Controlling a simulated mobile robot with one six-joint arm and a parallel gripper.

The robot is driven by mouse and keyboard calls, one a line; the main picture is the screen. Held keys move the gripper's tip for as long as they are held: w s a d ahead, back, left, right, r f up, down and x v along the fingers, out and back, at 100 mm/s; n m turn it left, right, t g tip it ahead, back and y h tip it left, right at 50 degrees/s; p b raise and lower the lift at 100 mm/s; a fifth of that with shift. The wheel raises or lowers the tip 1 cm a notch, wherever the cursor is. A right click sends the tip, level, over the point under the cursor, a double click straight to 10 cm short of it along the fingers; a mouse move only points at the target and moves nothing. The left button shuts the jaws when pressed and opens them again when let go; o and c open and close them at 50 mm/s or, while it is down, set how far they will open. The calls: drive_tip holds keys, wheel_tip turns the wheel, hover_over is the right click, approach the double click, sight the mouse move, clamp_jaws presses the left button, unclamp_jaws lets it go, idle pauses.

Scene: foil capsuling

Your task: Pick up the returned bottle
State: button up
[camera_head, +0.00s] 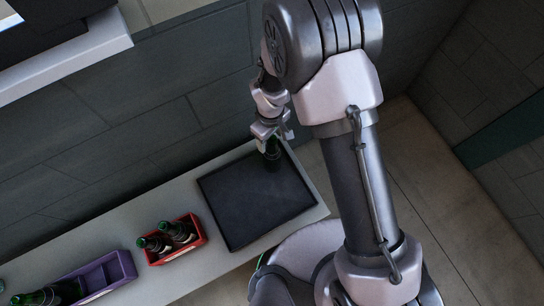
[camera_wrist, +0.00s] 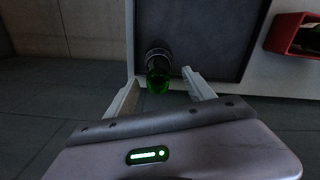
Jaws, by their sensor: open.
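A dark bottle with a green top (camera_wrist: 158,76) stands on a dark tray (camera_wrist: 200,38) in the wrist view. It also shows in the head view (camera_head: 272,149) near the tray's back edge, partly hidden by my gripper. My gripper (camera_wrist: 160,82) is open, with one finger on either side of the bottle's green top as seen from the wrist. I cannot tell whether the fingers touch it. In the head view my gripper (camera_head: 272,134) is just above the bottle. The tray (camera_head: 245,205) is otherwise empty.
A red crate (camera_head: 193,248) with two bottles stands left of the tray on the pale counter (camera_head: 170,218). A purple crate (camera_head: 118,270) with a dark bottle (camera_head: 62,292) is farther left. A tiled wall (camera_head: 130,120) runs close behind the counter.

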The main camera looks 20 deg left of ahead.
sight(272, 154)
drive_tip(key=f+b, duration=0.1)
drive_tip(key=f, duration=0.3)
drive_tip(key=shift+d+f, duration=0.1)
drive_tip(key=shift+d, duration=0.1)
drive_tip(key=shift+c, duration=0.9)
clamp_jaws()
